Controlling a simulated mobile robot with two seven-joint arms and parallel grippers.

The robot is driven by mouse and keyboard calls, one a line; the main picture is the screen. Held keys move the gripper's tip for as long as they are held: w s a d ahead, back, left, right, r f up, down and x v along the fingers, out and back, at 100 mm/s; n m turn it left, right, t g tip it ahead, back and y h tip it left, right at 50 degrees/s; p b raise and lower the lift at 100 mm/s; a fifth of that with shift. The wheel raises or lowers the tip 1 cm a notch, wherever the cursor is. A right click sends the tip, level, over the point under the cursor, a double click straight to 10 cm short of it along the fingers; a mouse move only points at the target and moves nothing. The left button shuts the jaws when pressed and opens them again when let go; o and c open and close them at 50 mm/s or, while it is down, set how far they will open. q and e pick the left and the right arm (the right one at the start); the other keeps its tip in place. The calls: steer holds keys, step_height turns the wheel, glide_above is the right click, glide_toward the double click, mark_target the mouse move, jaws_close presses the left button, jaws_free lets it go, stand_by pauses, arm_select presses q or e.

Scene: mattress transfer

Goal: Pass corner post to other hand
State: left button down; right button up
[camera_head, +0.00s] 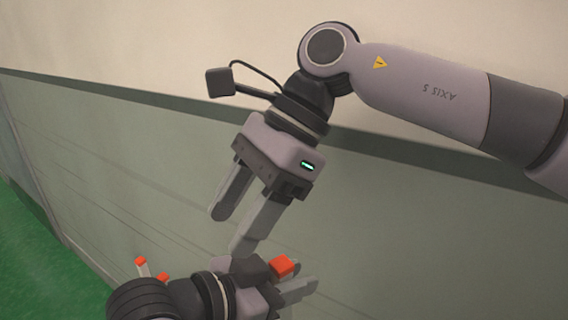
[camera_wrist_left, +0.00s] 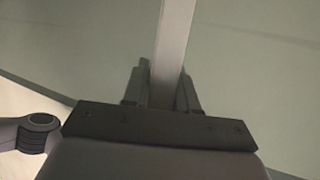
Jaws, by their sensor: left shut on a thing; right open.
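The corner post (camera_wrist_left: 174,45) is a long, straight, pale grey bar in the left wrist view. It runs from between the fingers up out of the top edge. My left gripper (camera_wrist_left: 162,92) is shut on it, with a dark finger on each side.
A wall, cream (camera_head: 150,40) above and grey-green (camera_head: 400,240) below a dark band, fills the background. Green floor (camera_head: 30,260) shows at the lower left. An arm link of mine enters at the left of the left wrist view. The space right of the grippers looks clear.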

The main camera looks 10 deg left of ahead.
mark_target(284, 258)
steer(key=w+d+r+n+t+h, duration=0.1)
steer(key=w+d+r+t+h, duration=0.1)
steer(key=d+r+t+h, duration=0.35)
steer(key=shift+g, duration=0.45)
steer(key=f, duration=0.8)
steer(key=a+f, duration=0.1)
steer(key=f, duration=0.3)
steer(key=shift+w+f, duration=0.1)
jaws_close()
arm_select(q)
steer(key=c, duration=0.8)
jaws_free()
